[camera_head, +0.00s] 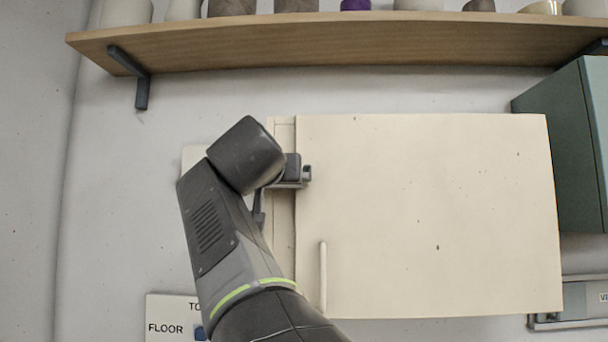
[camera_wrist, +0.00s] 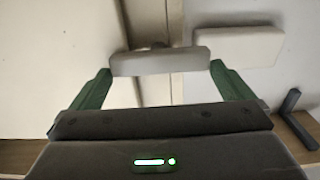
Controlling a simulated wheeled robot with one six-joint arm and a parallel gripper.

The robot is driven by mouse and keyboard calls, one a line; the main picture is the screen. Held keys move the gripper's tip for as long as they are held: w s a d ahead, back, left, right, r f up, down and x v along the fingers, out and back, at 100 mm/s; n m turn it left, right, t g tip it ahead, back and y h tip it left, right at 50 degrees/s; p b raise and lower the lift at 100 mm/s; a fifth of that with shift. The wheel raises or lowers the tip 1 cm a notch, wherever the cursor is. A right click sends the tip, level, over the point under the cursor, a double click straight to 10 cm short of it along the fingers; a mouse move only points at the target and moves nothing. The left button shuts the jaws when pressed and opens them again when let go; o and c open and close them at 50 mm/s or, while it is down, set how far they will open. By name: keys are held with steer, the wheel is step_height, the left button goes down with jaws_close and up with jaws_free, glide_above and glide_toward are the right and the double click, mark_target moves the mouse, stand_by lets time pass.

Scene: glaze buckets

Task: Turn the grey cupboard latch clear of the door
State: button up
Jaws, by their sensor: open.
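The grey latch (camera_wrist: 160,63) is a short bar in the wrist view. My gripper (camera_wrist: 161,70) is open, with one green finger beyond each end of the latch. I cannot tell whether either finger touches it. In the head view, my gripper (camera_head: 286,180) is at the upper left edge of the shut-looking door (camera_head: 430,210), and my arm hides much of the latch area. The door has a pale upright handle (camera_head: 323,275) at its lower left.
A wooden shelf (camera_head: 330,42) with pots runs above the cupboard, on a dark bracket (camera_head: 142,90). A green cabinet (camera_head: 570,150) stands at the right. A pale block (camera_wrist: 238,47) is on the wall beside the latch. A sign (camera_head: 170,312) is at the lower left.

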steer(key=c, duration=0.6)
steer(key=shift+n, duration=0.4)
steer(key=n+p, duration=0.1)
steer(key=n, duration=0.4)
steer(key=n+p, duration=0.1)
steer(key=n, duration=0.5)
steer(key=a+f+n+p, duration=0.1)
steer(key=n, duration=0.5)
steer(key=shift+f, duration=0.1)
